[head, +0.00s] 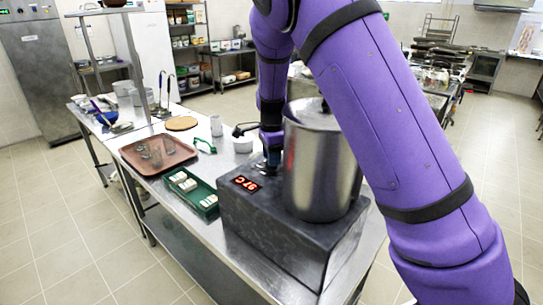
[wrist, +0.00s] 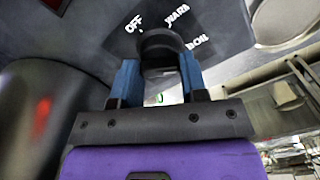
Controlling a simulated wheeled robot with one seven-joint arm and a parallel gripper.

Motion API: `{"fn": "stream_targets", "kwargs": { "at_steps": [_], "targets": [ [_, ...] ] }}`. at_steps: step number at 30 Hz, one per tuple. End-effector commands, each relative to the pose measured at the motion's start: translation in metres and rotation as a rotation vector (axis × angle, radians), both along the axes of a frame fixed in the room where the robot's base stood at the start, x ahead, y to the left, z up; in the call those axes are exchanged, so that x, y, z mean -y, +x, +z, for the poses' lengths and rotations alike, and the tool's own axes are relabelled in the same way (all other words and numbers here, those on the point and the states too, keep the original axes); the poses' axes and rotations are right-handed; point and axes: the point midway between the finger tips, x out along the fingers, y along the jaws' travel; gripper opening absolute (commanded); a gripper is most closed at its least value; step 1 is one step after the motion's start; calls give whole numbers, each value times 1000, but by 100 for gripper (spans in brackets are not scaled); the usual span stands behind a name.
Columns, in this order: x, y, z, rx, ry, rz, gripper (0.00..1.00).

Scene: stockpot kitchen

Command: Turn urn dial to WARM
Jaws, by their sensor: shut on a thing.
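The urn is a steel pot (head: 322,165) on a dark grey base (head: 285,225), standing on the steel table. A red display (head: 246,183) on the base reads about 97 °C. My gripper (head: 271,158) reaches down at the left of the pot, over the base. In the wrist view my gripper (wrist: 160,75) has its two blue fingers shut on the black dial (wrist: 161,45). White labels OFF, WARM and BOIL lie around the dial. The dial's pointer mark is hidden, so I cannot tell its setting.
A green tray (head: 192,203) with white packs lies left of the base. Beyond it are a brown tray (head: 127,152) with glasses, a white bowl (head: 243,145) and a metal canister (head: 216,126). The pot stands close beside my gripper.

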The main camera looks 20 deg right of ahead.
Motion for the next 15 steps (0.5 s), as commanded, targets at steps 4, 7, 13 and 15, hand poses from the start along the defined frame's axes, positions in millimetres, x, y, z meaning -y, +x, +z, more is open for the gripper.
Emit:
{"fn": "stream_targets", "kwargs": {
  "at_steps": [4, 7, 13, 15],
  "targets": [
    [0, 0, 0, 1, 0, 10, 16],
    [0, 0, 0, 1, 0, 32, 16],
    [0, 1, 1, 2, 1, 132, 16],
    [1, 1, 1, 2, 2, 183, 16]
  ]
}}
